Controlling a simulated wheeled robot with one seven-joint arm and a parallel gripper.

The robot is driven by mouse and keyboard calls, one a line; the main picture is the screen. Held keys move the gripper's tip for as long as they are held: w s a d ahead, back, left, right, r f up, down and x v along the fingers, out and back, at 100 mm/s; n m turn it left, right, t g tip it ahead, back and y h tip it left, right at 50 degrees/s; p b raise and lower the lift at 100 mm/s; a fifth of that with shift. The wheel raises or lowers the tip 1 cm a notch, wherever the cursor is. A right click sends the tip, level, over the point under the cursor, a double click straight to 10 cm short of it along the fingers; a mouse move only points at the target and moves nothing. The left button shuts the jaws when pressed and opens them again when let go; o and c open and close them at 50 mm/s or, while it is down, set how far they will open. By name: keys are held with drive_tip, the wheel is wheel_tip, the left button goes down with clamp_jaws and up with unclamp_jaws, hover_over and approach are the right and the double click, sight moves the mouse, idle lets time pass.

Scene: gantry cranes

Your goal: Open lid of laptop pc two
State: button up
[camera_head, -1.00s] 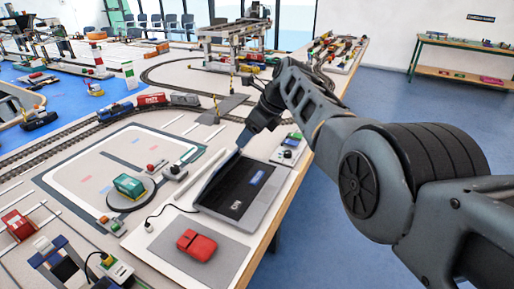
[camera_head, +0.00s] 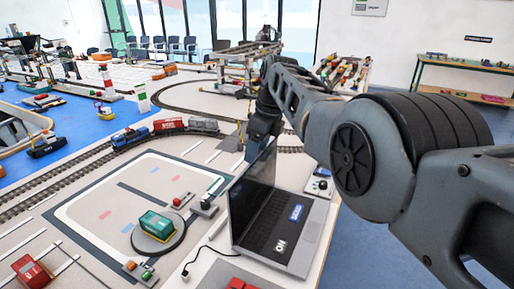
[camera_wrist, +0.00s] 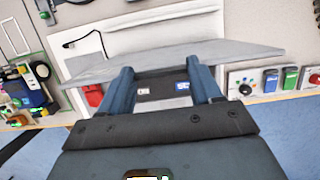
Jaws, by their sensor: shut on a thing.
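The grey laptop (camera_head: 308,238) stands on the right part of the layout table, with a dark keyboard and a white and a blue sticker on its base. Its lid (camera_head: 247,200) stands raised steeply from the base. My gripper (camera_head: 263,132) is at the lid's upper edge. In the wrist view my gripper (camera_wrist: 164,76) has its two blue-grey fingers apart, at the edge of the pale grey lid (camera_wrist: 235,52), shut on it. The lid hides part of the fingertips. The stickers show between the fingers.
A control box (camera_head: 319,184) with knobs stands right of the laptop. A red case (camera_head: 240,284) lies in front. A green container (camera_head: 156,225) sits on a round turntable to the left, with train tracks behind. Blue floor is open to the right.

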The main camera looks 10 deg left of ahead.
drive_tip(key=shift+w+a+r, duration=0.1)
drive_tip(key=shift+a+r, duration=0.05)
drive_tip(key=shift+a, duration=0.15)
drive_tip(key=o, duration=1.5)
drive_tip(key=shift+d, duration=0.1)
drive_tip(key=shift+p+v, duration=0.35)
drive_tip(key=shift+v, duration=3.5)
